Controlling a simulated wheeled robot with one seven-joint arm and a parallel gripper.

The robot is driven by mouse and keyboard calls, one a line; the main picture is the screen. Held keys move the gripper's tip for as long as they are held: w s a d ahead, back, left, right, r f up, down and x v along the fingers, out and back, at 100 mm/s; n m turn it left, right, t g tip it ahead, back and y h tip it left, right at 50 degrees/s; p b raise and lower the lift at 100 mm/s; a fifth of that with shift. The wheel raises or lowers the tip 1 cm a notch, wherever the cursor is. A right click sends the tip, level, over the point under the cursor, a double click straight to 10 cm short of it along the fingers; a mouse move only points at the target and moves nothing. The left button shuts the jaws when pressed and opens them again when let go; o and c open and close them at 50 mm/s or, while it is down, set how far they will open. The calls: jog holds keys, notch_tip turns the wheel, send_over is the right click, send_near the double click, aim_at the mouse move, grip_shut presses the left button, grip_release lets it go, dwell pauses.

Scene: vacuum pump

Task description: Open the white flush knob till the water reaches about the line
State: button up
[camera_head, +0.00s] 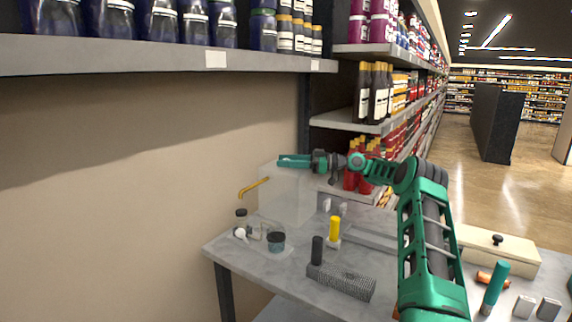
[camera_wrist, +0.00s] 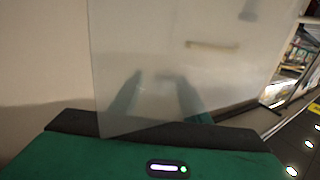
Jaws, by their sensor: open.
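A translucent box-like tank (camera_head: 286,198) stands on the grey table, with a yellow bent pipe (camera_head: 254,187) at its upper left. A small white round piece (camera_head: 240,233), possibly the flush knob, lies low at the tank's left, among small jars. My gripper (camera_head: 284,160) is at the tank's top edge in the head view, apart from the white piece. In the wrist view its two green fingers (camera_wrist: 157,98) are spread with nothing between them, seen blurred through a translucent panel (camera_wrist: 200,60). Neither a water level nor a line can be made out.
A dark-lidded jar (camera_head: 276,242) stands in front of the tank. A yellow cylinder (camera_head: 334,229), a black cylinder (camera_head: 317,249) and a grey textured block (camera_head: 342,281) stand to the right. A wall and shelf (camera_head: 170,57) border the left.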

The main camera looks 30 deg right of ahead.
jog(key=v, duration=1.1)
jog(key=shift+w, duration=0.2)
jog(key=a+r+m+t, duration=0.1)
jog(key=a, duration=0.1)
jog(key=a+r+m+t, duration=0.1)
jog(key=a+r, duration=0.1)
jog(key=a, duration=0.1)
jog(key=a+r+m+t+h, duration=0.1)
jog(key=a+r, duration=0.1)
jog(key=shift+w+a+r+t, duration=0.1)
jog(key=shift+a+r+t, duration=0.1)
jog(key=shift+a+t, duration=0.15)
jog(key=shift+a+f+m+t+h, duration=0.1)
jog(key=shift+a+m+t+h, duration=0.1)
jog(key=shift+m+t+h, duration=0.5)
jog(key=s+d+f+m+t+h, duration=0.1)
jog(key=s+f+m+t+h, duration=0.2)
jog(key=s+f+m+h, duration=0.35)
jog(key=w, duration=0.3)
jog(key=w+a+n+h, duration=0.1)
jog(key=w, duration=0.2)
jog(key=w+a+r+n+h, duration=0.1)
jog(key=w, duration=0.2)
jog(key=shift+w, duration=0.25)
jog(key=shift+r, duration=0.1)
